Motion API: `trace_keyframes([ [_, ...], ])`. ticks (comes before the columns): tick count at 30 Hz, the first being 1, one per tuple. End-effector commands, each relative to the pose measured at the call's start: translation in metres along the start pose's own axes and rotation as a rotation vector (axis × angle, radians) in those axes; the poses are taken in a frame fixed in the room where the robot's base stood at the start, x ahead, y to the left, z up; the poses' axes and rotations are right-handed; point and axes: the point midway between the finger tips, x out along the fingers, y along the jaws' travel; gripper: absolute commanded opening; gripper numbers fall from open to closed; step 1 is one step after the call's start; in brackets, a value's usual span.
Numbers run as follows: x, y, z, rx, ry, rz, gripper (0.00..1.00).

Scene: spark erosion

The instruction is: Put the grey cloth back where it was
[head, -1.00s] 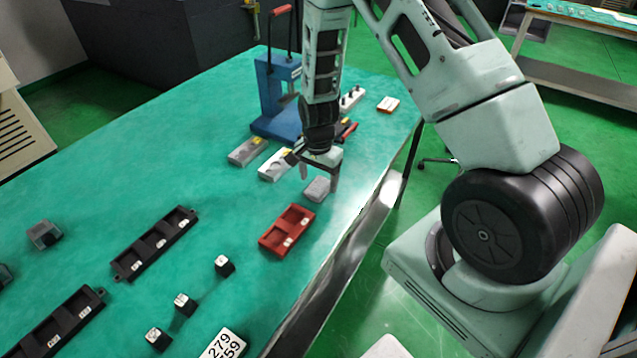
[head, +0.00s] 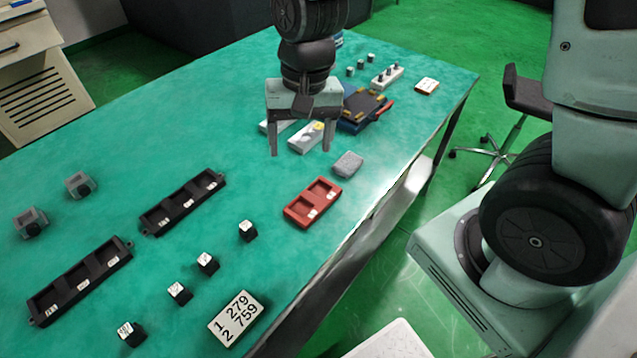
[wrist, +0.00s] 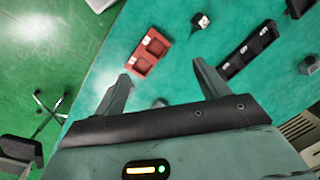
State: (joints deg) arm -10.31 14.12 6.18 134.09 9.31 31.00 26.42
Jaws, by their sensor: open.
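The grey cloth (head: 347,164) is a small folded grey pad on the green table, near its right edge and just behind the red tray (head: 312,203). My gripper (head: 301,152) is open, pointing down above the table, to the left of the cloth in the head view. A small dark grey shape between the fingers there is too unclear to name.
Light blocks (head: 306,137) lie behind my gripper, with a blue and black device (head: 365,108) beside them. Black three-pocket trays (head: 182,203), several small dark cubes (head: 208,263) and a number card (head: 236,318) are nearer.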

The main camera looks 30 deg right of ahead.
Motion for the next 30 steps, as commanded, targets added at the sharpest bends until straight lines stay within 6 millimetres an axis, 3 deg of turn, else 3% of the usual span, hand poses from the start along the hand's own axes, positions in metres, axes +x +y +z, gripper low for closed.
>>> trace_keyframes([
  [1,-0.013,-0.015,0.035,-0.181,0.0,-0.003,0.74],
  [3,-0.024,-0.026,0.078,-0.419,-0.004,0.005,0.74],
  [6,-0.035,-0.028,0.126,-0.695,-0.003,0.026,0.74],
  [9,-0.039,-0.024,0.155,-0.879,-0.002,0.048,0.74],
  [14,-0.041,-0.019,0.171,-0.992,0.0,0.064,0.74],
  [30,-0.041,-0.02,0.171,-0.989,0.0,0.063,0.74],
])
